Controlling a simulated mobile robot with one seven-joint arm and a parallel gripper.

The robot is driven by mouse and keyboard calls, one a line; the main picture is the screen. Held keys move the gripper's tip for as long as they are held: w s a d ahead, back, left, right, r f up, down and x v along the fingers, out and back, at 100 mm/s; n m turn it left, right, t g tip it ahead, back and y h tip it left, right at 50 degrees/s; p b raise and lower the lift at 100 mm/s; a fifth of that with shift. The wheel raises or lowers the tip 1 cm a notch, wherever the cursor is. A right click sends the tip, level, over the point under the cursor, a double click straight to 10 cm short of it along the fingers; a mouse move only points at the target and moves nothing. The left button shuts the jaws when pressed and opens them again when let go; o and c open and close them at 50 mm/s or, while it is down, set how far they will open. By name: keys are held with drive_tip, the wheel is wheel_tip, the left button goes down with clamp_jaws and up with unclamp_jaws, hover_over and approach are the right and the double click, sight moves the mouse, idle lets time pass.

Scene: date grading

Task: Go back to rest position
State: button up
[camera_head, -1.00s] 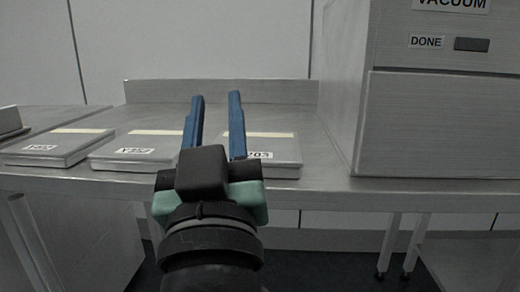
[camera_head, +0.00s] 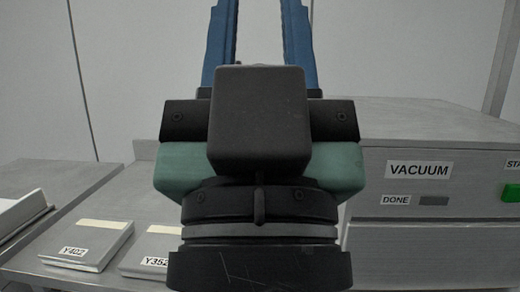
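My gripper (camera_head: 262,35) fills the middle of the head view, close to the camera and pointing up. Its two blue fingers stand apart with plain wall between them, so it is open and empty. The fingertips are cut off at the top edge. The gripper body hides part of the steel table behind it and anything lying there.
A steel table (camera_head: 30,258) carries a flat case labelled Y402 (camera_head: 95,232) and one labelled Y352 (camera_head: 160,240), partly hidden. A vacuum machine (camera_head: 460,150) with a green button (camera_head: 511,193) stands at right. A pale tray (camera_head: 25,208) sits far left.

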wheel_tip(320, 180, up, 14)
drive_tip(key=p, duration=1.1)
drive_tip(key=shift+f, duration=0.25)
drive_tip(key=shift+f, duration=0.15)
